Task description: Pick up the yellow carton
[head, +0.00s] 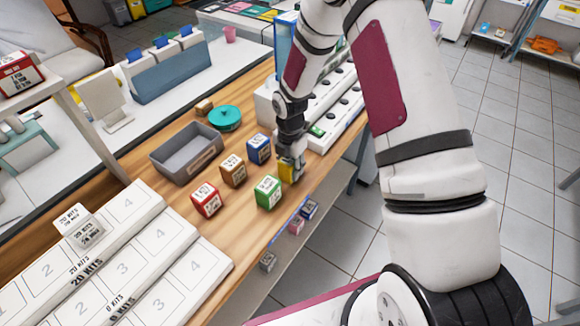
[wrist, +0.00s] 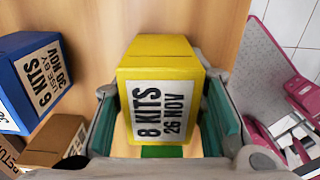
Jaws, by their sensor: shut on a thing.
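The yellow carton (wrist: 160,75) is between the two fingers of my gripper (wrist: 160,135) in the wrist view. Its label reads "8 KITS 26 NOV". The green pads of the fingers are against its sides. In the head view my gripper (head: 291,165) points down near the table's right edge, and part of the yellow carton (head: 287,173) shows at its fingertips. The fingers hide the rest of it. I cannot tell whether the carton touches the table or is just above it.
Blue (head: 259,148), brown (head: 232,170), green (head: 268,191) and red (head: 206,199) cartons stand left of my gripper. A grey bin (head: 157,160) and a teal round lid (head: 225,118) are farther back. A white numbered rack (head: 130,215) fills the front left. Small boxes lie on a lower shelf (head: 262,285).

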